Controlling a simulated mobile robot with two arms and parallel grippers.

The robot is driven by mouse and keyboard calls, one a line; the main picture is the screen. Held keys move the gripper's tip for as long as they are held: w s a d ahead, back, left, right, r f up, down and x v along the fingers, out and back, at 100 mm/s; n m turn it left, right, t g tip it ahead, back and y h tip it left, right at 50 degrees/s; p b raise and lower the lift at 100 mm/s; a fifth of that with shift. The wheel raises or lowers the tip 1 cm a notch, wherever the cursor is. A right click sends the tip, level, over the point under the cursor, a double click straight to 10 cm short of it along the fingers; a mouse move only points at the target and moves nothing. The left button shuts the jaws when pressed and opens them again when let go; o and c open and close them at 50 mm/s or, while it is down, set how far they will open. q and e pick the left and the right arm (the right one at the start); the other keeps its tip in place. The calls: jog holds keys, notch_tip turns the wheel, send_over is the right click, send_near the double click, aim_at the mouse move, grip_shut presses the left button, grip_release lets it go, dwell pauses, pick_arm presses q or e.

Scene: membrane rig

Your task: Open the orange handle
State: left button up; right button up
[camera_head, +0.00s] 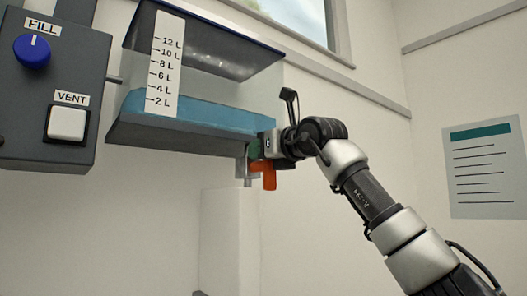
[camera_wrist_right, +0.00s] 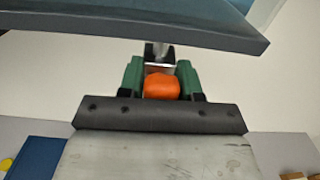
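The orange handle (camera_head: 269,179) hangs on a small valve under the right end of the clear tank (camera_head: 205,70) in the head view. My right gripper (camera_head: 255,149) is at the valve, just above the handle's lower end. In the right wrist view the orange handle (camera_wrist_right: 162,87) sits between the two green fingers of my right gripper (camera_wrist_right: 161,80), with no clear gap on either side. The fingers look shut on it. The metal valve stem (camera_wrist_right: 158,54) shows behind it. My left gripper is not in view.
A dark control box (camera_head: 50,100) with a blue FILL knob (camera_head: 32,51) and a white VENT button (camera_head: 67,123) is at the left. The tank's underside is close above my right gripper. A pale column (camera_head: 228,240) stands below the valve.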

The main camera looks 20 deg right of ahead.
jog(key=o, duration=0.3)
jog(key=shift+o, duration=0.2)
jog(key=shift+s, duration=0.1)
jog(key=shift+s+d+b, duration=0.15)
jog(key=shift+s+b, duration=0.15)
jog(key=shift+b, duration=0.05)
jog(key=b+v, duration=0.3)
jog(key=v, duration=0.7)
jog(key=shift+b, duration=0.35)
